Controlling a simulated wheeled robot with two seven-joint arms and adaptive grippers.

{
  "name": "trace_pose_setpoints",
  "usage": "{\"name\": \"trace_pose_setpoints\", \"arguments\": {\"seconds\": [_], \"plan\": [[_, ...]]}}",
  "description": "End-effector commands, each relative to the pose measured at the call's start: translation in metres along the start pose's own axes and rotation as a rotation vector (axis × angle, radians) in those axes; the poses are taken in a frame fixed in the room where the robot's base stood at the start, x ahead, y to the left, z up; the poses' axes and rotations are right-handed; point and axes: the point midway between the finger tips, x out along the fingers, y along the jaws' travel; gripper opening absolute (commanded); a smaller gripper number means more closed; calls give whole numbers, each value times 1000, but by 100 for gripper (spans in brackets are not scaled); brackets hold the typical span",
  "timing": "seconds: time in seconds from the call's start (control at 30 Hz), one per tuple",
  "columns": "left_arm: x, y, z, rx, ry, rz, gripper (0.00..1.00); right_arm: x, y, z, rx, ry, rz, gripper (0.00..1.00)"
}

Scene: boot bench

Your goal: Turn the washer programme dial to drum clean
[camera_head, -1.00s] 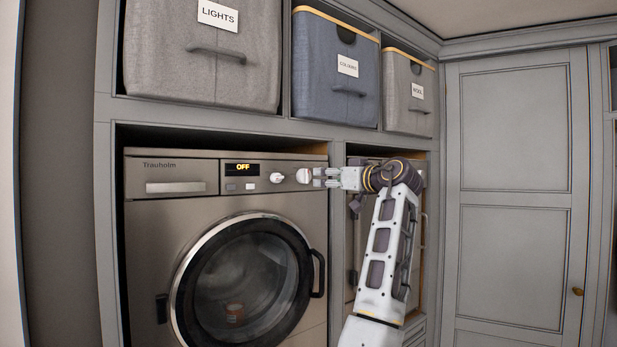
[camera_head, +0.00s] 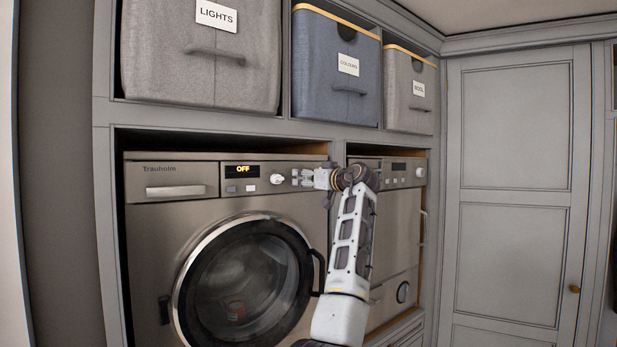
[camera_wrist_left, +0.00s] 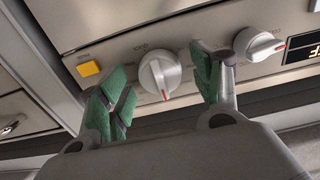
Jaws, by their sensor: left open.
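The washer (camera_head: 165,230) stands at the left of the head view, with its display (camera_head: 242,170) reading OFF. Its left dial (camera_head: 277,179) shows there beside my left gripper (camera_head: 295,177). In the left wrist view, the panel looks upside down. One silver dial (camera_wrist_left: 158,76) with a red mark sits between my open green-padded fingers. The other dial (camera_wrist_left: 258,44) is near the right finger, by the display. In the head view my gripper hides the right dial. The dial labels are too small to read, and contact cannot be told. My right gripper is out of view.
A yellow button (camera_wrist_left: 88,68) is left of the fingers in the wrist view. A second machine (camera_head: 398,215) stands right of the washer. Fabric bins, including a blue one (camera_head: 335,85), sit on the shelf above. A tall grey cupboard (camera_head: 515,200) is at the right.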

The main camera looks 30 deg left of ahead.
Motion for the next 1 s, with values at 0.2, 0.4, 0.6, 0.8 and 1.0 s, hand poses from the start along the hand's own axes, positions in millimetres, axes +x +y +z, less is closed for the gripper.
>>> {"name": "trace_pose_setpoints", "arguments": {"seconds": [0.2,0.4,0.6,0.8,1.0], "plan": [[2,0,0,0,0,0,65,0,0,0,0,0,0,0],[1,0,0,0,0,0,52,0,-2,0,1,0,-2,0],[1,0,0,0,0,0,26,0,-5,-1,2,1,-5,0],[1,0,0,-2,0,0,17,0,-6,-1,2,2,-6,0],[1,0,0,-25,0,0,17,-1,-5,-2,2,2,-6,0]]}}
